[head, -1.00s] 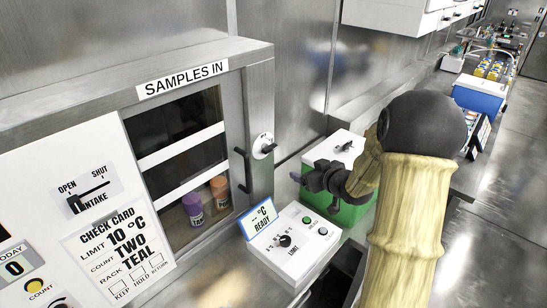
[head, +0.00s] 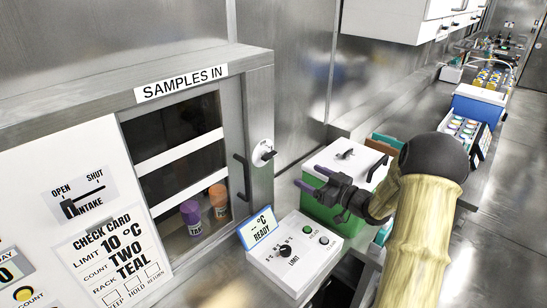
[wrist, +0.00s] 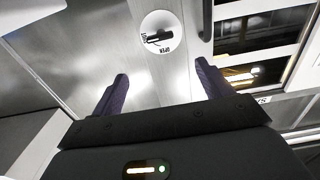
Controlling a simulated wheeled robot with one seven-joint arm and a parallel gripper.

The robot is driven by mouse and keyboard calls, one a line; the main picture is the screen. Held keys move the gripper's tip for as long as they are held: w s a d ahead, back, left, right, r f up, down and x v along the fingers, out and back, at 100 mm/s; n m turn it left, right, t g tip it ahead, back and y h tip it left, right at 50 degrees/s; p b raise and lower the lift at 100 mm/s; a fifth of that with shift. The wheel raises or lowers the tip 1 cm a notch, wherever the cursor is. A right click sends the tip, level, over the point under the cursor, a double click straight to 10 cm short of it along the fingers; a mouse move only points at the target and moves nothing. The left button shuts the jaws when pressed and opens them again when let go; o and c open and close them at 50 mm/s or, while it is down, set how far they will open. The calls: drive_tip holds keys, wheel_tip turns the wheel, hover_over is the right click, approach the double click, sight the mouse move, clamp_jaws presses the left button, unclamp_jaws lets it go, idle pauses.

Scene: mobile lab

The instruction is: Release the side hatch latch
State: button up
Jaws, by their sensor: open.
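The side hatch (head: 180,160) is a dark window with white bars in a metal frame under a "SAMPLES IN" sign. Its latch (head: 263,153) is a white round plate with a black lever on the frame's right post. In the wrist view the latch (wrist: 170,22) is at the top centre, its lever nearly level; "OPEN" reads upside down below, and the word at left seems to be "LOCK". My gripper (head: 312,179) is open and empty, to the right of and below the latch, apart from it. Its purple fingers (wrist: 162,85) are spread in the wrist view.
Purple and orange jars (head: 191,213) stand behind the window. A control box (head: 295,257) and a green box with a white lid (head: 345,160) stand below and behind my gripper.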

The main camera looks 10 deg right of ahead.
sight(272, 156)
drive_tip(key=p+x, duration=0.4)
drive_tip(key=x, duration=1.2)
drive_tip(key=shift+p, duration=0.3)
drive_tip(key=c, duration=1)
